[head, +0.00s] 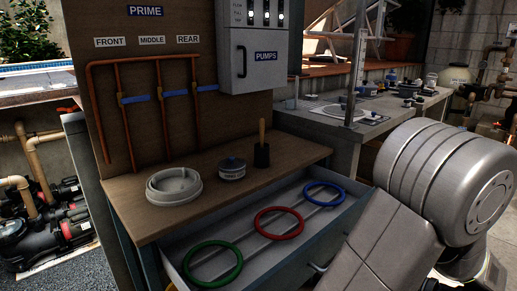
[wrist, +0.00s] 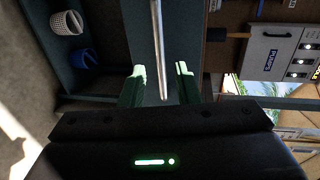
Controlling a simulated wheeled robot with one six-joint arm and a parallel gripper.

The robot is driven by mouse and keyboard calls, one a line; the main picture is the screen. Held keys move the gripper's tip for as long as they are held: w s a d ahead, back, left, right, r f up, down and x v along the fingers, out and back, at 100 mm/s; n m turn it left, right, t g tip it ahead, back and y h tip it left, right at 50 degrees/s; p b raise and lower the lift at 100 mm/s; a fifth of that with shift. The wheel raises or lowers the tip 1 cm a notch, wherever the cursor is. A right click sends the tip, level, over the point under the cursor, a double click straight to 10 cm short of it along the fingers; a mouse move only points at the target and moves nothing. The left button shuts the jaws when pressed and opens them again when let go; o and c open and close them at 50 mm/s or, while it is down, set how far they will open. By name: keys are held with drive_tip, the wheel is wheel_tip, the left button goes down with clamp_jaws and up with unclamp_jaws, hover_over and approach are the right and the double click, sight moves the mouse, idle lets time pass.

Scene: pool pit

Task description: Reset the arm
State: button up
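My gripper (wrist: 160,84) shows in the wrist view with its two fingers apart. A slim metal bar (wrist: 158,45) runs from the top edge down to between the fingers. I cannot tell whether they touch it; neither finger looks closed on it. My arm (head: 430,195) fills the right of the head view, bent, and its gripper end is not visible there. The drawer (head: 240,235) under the wooden bench stands open, with a small handle (head: 317,268) at its front, close to my arm.
Green (head: 212,263), red (head: 279,223) and blue (head: 325,194) rings lie in the drawer. A grey coiled ring (head: 174,187), a round tin (head: 232,168) and a plunger-like tool (head: 262,150) stand on the bench. A white basket (wrist: 68,22) and a blue container (wrist: 84,61) show in the wrist view.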

drive_tip(key=b+x, duration=0.1)
drive_tip(key=x, duration=0.7)
drive_tip(key=shift+w+a, duration=0.2)
drive_tip(key=shift+w, duration=0.1)
